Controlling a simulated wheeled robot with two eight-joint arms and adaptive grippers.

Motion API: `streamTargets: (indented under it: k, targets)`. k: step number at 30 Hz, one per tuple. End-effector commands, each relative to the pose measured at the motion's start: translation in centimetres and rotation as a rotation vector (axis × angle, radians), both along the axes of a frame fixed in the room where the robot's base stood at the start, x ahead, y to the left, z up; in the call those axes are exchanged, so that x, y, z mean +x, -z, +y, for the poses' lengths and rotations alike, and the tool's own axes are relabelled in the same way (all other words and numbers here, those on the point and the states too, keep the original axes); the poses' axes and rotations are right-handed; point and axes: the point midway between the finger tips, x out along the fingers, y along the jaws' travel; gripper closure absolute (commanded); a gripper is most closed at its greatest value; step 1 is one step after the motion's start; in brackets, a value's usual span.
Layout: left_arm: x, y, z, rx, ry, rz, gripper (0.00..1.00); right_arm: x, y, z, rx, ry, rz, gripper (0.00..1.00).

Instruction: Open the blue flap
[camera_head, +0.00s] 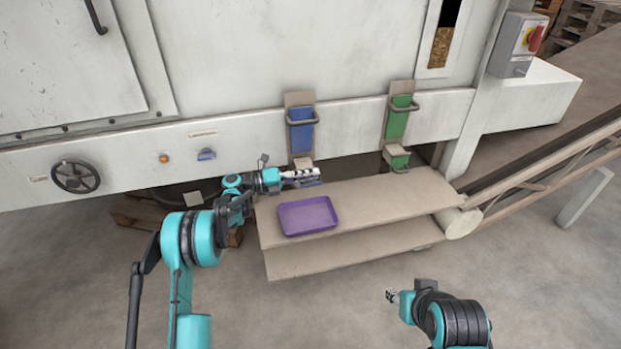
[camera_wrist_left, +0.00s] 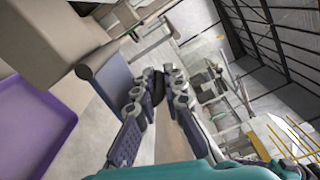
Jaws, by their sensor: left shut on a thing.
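The blue flap (camera_wrist_left: 108,84) shows in the left wrist view as a blue-grey panel below a beige spout; in the head view my gripper largely hides it. My left gripper (camera_head: 303,174) is at the spout mouth under the blue slide plate (camera_head: 301,138). In the left wrist view its fingers (camera_wrist_left: 157,84) close on a dark bar beside the panel, which looks like the flap's handle. How far the flap stands from the spout is unclear. My right gripper (camera_head: 391,296) hangs empty over the floor at lower right; its finger opening is too small to judge.
A purple tray (camera_head: 292,230) lies on the beige bench (camera_head: 400,203) under the spouts. A green slide plate (camera_head: 397,124) and green flap (camera_head: 400,161) are to the right. A handwheel (camera_head: 76,177) is at left, a conveyor (camera_head: 545,160) at right. The front floor is clear.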

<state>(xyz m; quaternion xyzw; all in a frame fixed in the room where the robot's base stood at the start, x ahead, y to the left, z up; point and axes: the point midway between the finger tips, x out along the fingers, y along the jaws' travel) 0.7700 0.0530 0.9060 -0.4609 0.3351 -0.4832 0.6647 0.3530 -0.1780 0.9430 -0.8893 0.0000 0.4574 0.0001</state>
Motion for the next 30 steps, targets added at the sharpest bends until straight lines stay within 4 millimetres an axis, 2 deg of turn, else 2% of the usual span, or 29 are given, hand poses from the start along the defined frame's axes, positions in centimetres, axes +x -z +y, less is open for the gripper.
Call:
streamTargets:
  k: [10, 27, 28, 30]
  targets:
    - [0.53, -0.83, 0.23, -0.046, -0.002, 0.141, 1.0, 0.0, -0.28, 0.0, 0.0, 0.0, 0.0, 0.6]
    - [0.65, -0.92, 0.27, -0.054, -0.002, 0.167, 1.0, 0.0, -0.31, 0.0, 0.0, 0.0, 0.0, 0.6]
    - [0.64, -0.92, 0.28, -0.054, -0.002, 0.167, 0.83, 0.0, -0.31, 0.0, 0.0, 0.0, 0.0, 0.6]
    - [0.64, -0.92, 0.27, -0.054, -0.002, 0.167, 0.81, 0.0, -0.31, 0.0, 0.0, 0.0, 0.0, 0.6]
